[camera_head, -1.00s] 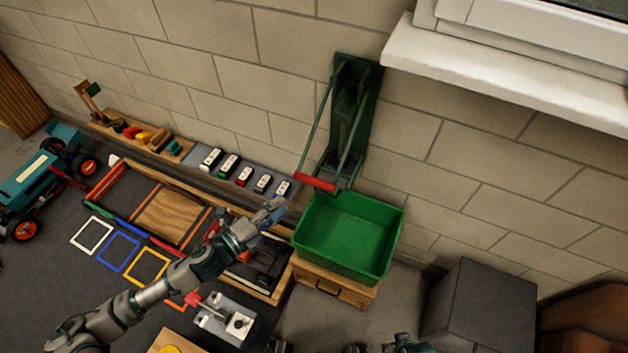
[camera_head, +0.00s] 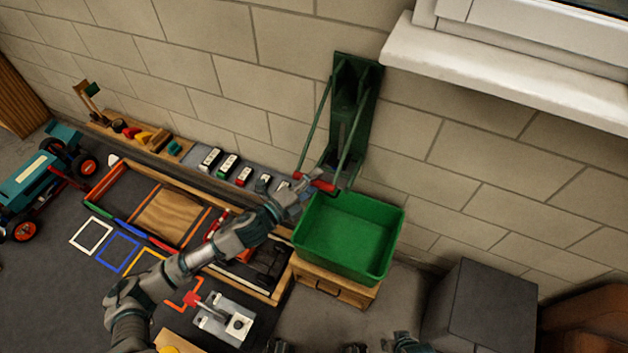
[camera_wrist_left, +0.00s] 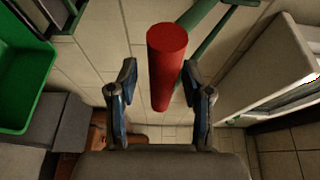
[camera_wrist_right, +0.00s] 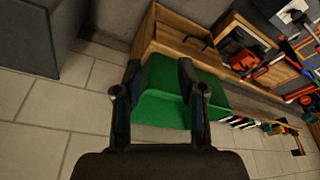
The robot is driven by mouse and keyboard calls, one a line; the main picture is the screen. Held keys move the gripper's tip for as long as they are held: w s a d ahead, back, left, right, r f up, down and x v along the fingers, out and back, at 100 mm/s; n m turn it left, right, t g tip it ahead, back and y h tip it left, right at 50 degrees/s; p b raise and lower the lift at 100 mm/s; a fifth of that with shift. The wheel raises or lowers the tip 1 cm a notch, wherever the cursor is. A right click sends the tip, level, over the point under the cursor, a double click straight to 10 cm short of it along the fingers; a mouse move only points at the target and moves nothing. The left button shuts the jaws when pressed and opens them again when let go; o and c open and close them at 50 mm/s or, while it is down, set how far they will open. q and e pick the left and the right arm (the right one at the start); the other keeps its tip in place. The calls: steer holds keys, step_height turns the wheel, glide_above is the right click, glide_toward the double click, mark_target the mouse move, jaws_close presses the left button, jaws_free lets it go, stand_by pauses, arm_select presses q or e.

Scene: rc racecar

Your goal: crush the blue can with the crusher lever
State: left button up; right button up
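The green can crusher (camera_head: 357,105) is mounted on the wall. Its lever arms slope down to a red handle (camera_head: 322,186). My left gripper (camera_head: 302,186) is at the left end of the handle. In the left wrist view the red handle (camera_wrist_left: 167,60) lies between the two parted fingers, which are open and not closed on it. My right gripper (camera_wrist_right: 159,72) is open and empty in the right wrist view, with the green bin beyond its fingers. I cannot make out the blue can in any view.
The green bin (camera_head: 349,236) stands on a wooden drawer box (camera_head: 335,287) below the crusher. A dark grey box (camera_head: 483,306) stands at the right. A white window sill (camera_head: 500,75) juts out at upper right. A workbench with trays and parts lies left.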

arm_select(q)
jaws_close()
